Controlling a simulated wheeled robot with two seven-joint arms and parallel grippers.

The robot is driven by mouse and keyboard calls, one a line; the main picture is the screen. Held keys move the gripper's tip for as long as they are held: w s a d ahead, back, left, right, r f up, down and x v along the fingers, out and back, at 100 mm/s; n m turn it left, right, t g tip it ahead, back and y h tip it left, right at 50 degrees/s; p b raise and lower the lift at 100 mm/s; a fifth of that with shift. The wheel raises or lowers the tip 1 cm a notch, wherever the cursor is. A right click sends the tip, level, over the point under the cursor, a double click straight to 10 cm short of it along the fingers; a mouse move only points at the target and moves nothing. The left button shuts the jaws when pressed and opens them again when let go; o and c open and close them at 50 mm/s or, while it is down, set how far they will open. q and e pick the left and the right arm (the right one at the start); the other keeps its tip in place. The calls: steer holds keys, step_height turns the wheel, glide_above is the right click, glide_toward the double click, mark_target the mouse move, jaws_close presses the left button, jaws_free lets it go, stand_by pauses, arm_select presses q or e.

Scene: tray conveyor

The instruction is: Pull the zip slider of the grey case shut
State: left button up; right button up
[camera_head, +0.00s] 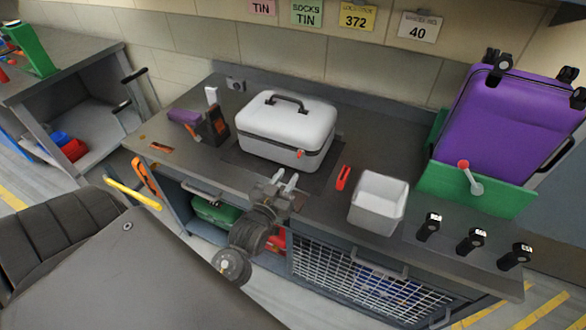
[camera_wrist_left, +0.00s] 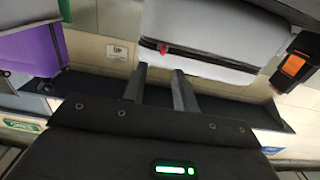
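The grey case (camera_head: 287,125) stands closed-lidded on the workbench, with a dark zip band around its side and a handle on top. Its red zip slider (camera_head: 301,154) is on the front face near the right corner. The slider also shows in the left wrist view (camera_wrist_left: 163,48), on the dark zip line. My left gripper (camera_head: 286,179) is in front of the case, just below and left of the slider in the head view. Its two fingers are apart with nothing between them, and they do not touch the slider. My right gripper is in neither view.
A pale open bin (camera_head: 378,203) and a red tool (camera_head: 343,178) lie right of the case. A purple suitcase (camera_head: 510,115) stands in a green holder at the right. Several black-handled items are at the front right. Dark and purple boxes (camera_head: 186,117) stand left.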

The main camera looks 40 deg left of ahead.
arm_select(q)
steer(key=shift+s+d, duration=0.15)
steer(key=shift+s, duration=0.65)
steer(key=shift+s+d, duration=0.15)
steer(key=shift+s, duration=0.6)
steer(key=s+d+f+m+g+h, duration=0.2)
steer(key=s+d+f+g, duration=0.2)
steer(key=s+f+g, duration=0.45)
steer(key=s+d+f+m+g+h, duration=0.15)
steer(key=s+d+f+g, duration=0.35)
steer(key=s, duration=0.6)
step_height(320, 180, down, 23)
steer(key=a+g, duration=0.1)
steer(key=g, duration=0.1)
steer(key=s+a+f+g, duration=0.1)
steer(key=s+a+f, duration=0.2)
steer(key=s+f, duration=1.4)
steer(key=shift+s+a+m, duration=0.15)
steer(key=shift+s+m, duration=0.25)
steer(key=shift+m, duration=0.05)
steer(key=shift+f, duration=0.1)
